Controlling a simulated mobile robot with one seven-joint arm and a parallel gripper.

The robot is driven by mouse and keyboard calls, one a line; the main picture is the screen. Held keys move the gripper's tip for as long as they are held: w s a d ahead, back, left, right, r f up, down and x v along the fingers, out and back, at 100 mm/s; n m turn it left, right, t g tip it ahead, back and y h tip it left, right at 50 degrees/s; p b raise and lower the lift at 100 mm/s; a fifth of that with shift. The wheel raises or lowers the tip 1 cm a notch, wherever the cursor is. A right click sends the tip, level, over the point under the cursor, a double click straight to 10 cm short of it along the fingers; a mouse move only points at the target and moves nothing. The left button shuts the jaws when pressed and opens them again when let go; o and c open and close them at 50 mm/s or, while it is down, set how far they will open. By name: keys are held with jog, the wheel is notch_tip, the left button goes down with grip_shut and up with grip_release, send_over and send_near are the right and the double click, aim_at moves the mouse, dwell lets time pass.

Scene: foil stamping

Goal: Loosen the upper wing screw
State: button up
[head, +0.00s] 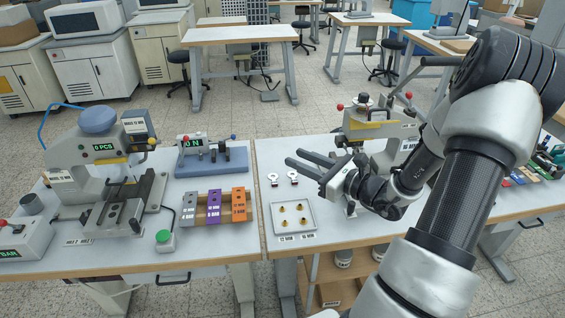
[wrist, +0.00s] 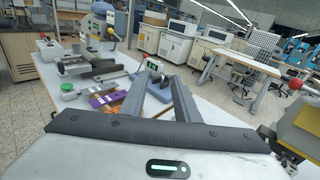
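I cannot make out the upper wing screw in either view. A grey press (head: 380,128) with a yellow plate, a black top knob and red-ended levers stands on the right table, partly hidden by my arm. Another press (head: 97,150) with a blue round top stands on the left table; it also shows in the wrist view (wrist: 100,30). My gripper (head: 294,157) is open and empty, its two fingers pointing left above the right table, left of the grey press. In the wrist view the fingers (wrist: 160,78) are apart with nothing between them.
On the left table are coloured blocks (head: 214,207), a blue-grey fixture (head: 211,160) and a green button box (head: 164,239).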

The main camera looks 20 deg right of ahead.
jog(key=a+g, duration=0.1)
jog(key=a, duration=0.1)
jog(key=a+r+n+g+y, duration=0.1)
jog(key=a+n+y, duration=0.1)
jog(key=a, duration=0.1)
jog(key=shift+s+a+r+g, duration=0.2)
jog(key=shift+s+a+g, duration=0.1)
jog(key=shift+g, duration=0.1)
jog(key=shift+w, duration=0.1)
